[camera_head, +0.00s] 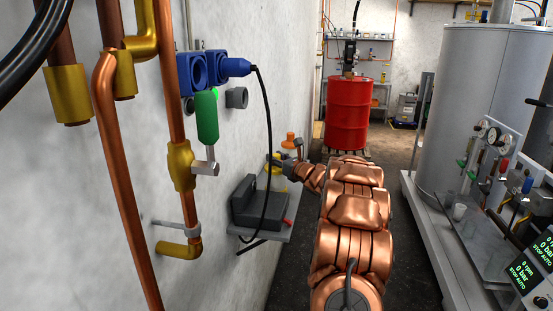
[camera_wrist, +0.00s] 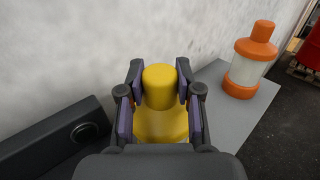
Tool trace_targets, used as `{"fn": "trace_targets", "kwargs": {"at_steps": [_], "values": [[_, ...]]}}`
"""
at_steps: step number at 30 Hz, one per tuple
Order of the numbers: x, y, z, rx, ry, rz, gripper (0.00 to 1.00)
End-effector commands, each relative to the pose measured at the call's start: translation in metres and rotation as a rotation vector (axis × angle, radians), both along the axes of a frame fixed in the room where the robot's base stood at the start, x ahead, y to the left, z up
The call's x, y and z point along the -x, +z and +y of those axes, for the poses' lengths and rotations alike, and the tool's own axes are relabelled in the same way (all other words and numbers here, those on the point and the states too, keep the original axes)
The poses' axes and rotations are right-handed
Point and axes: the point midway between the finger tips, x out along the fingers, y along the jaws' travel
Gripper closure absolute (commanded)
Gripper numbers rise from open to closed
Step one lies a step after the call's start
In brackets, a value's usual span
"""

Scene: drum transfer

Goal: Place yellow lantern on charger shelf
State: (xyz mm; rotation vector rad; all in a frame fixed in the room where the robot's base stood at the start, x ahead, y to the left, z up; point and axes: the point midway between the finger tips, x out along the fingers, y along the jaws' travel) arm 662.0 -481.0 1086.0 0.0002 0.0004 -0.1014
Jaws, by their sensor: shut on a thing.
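The yellow lantern (camera_wrist: 159,86) is between the fingers of my gripper (camera_wrist: 160,98), which is shut on it. In the head view, my gripper (camera_head: 284,165) is beside the wall, beyond the dark charger, and mostly hides the lantern. The grey charger shelf (camera_wrist: 222,124) lies around and below the lantern in the wrist view. I cannot tell whether the lantern's base touches it. The shelf also shows in the head view (camera_head: 268,235), with the black charger (camera_head: 258,204) on its near part.
An orange-capped lantern (camera_wrist: 250,62) stands on the shelf, right of my gripper. A black cable (camera_head: 268,120) hangs from the blue plug (camera_head: 236,67) to the charger. Copper pipes (camera_head: 120,180) run along the wall. A red drum (camera_head: 349,103) stands farther back; a large grey tank (camera_head: 485,90) is at right.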

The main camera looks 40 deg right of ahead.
Motion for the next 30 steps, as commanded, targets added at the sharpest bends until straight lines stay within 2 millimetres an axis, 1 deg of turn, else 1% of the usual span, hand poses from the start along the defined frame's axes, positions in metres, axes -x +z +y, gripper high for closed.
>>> {"fn": "trace_targets", "kwargs": {"at_steps": [4,5,9,12,20,25,30], "values": [[0.000,-0.002,0.000,0.001,0.000,-0.002,1.00],[0.000,-0.001,0.000,0.000,0.000,-0.001,0.64],[0.000,-0.001,0.000,0.000,0.000,-0.001,0.49],[0.000,-0.001,0.000,0.000,0.000,-0.001,0.41],[0.000,-0.001,0.000,0.000,0.000,-0.001,0.41],[0.000,0.003,0.000,-0.001,0.000,0.000,0.41],[0.021,0.000,0.001,0.001,-0.001,-0.002,0.41]]}}
